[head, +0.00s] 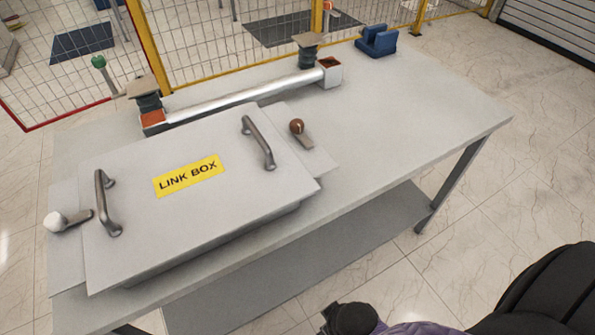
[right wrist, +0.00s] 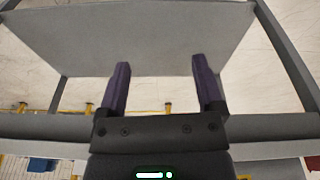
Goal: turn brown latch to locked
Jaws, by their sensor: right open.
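The brown latch (head: 298,128) has a round brown knob and a short grey lever, on a plate at the right side of the link box (head: 210,215). Its lever points toward the lower right. A white-knobbed latch (head: 58,221) sits on the left side of the box. My right gripper (right wrist: 160,78) is open and empty in the right wrist view, facing the table's lower shelf. In the head view, only part of my right arm shows at the bottom right, well apart from the latch. My left gripper is not in view.
The box lid has two grey handles (head: 259,142) (head: 104,203). A metal bar (head: 240,95) with black supports lies behind the box. A blue block (head: 376,41) sits at the back. The table's right part (head: 430,110) is clear. A mesh fence stands behind.

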